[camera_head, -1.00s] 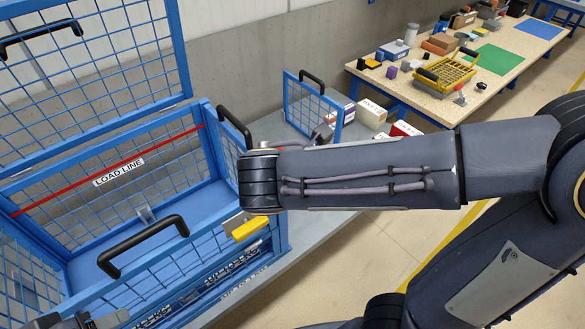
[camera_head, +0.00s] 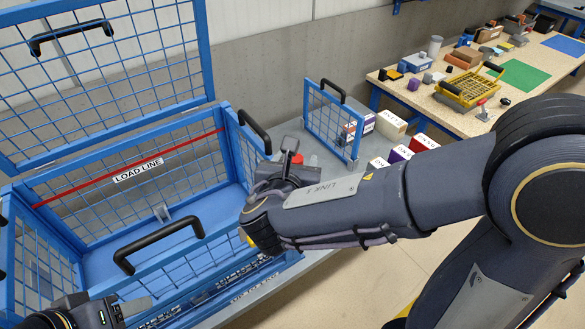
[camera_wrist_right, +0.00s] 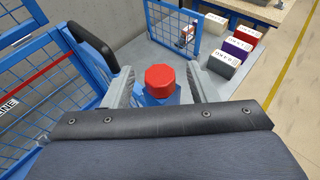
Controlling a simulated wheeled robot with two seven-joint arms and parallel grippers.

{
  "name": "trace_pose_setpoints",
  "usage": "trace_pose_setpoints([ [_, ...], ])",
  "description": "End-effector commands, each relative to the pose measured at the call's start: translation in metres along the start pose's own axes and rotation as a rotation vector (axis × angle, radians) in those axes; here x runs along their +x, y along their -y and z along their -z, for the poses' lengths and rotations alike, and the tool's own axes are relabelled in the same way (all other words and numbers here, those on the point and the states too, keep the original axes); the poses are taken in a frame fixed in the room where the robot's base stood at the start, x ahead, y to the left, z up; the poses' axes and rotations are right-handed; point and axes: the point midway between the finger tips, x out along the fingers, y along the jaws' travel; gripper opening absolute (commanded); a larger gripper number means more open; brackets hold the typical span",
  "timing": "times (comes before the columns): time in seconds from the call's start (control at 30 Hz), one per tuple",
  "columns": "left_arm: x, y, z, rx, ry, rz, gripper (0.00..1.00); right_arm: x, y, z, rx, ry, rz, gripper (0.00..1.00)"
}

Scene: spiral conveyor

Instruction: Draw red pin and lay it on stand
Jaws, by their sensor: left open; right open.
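The red pin (camera_wrist_right: 159,77) shows its faceted red head in the right wrist view, above a blue part (camera_wrist_right: 171,98) of the cage. A small red patch of it shows in the head view (camera_head: 297,158). My right gripper (camera_wrist_right: 160,72) is open, with one grey finger on each side of the red head and gaps visible on both sides. In the head view my right gripper (camera_head: 291,150) is partly hidden by its own wrist. My left gripper (camera_head: 130,308) is open at the bottom left, partly cut off. I cannot make out which thing is the stand.
The blue mesh cage (camera_head: 92,262) with a "LOAD LINE" label and black handles fills the left. A small blue mesh panel (camera_head: 333,120) stands on the grey bench (camera_head: 318,152). Several labelled boxes (camera_head: 391,125) stand to its right. A cluttered workbench (camera_head: 440,110) is behind.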

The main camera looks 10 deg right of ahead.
Motion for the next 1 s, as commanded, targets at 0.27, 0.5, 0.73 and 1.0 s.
trace_pose_setpoints([
  [0.27, 0.0001, 0.0, 0.0, 0.0, 0.0, 0.0, 0.52, 0.0083, 0.0002, -0.0001, 0.001, -0.001, 0.0, 0.52],
  [0.5, 0.0001, 0.0, 0.0, 0.0, 0.0, 0.0, 0.52, 0.0081, 0.0002, 0.0, 0.002, -0.001, 0.0, 0.37],
  [0.73, 0.0, 0.0, 0.0, 0.0, 0.0, 0.0, 0.52, 0.0079, 0.0003, 0.0, 0.001, -0.001, 0.0, 0.07],
  [1.0, 0.0, 0.0, 0.0, 0.0, 0.0, 0.0, 0.52, 0.0079, 0.0003, -0.0001, 0.002, -0.001, 0.0, 0.0],
])
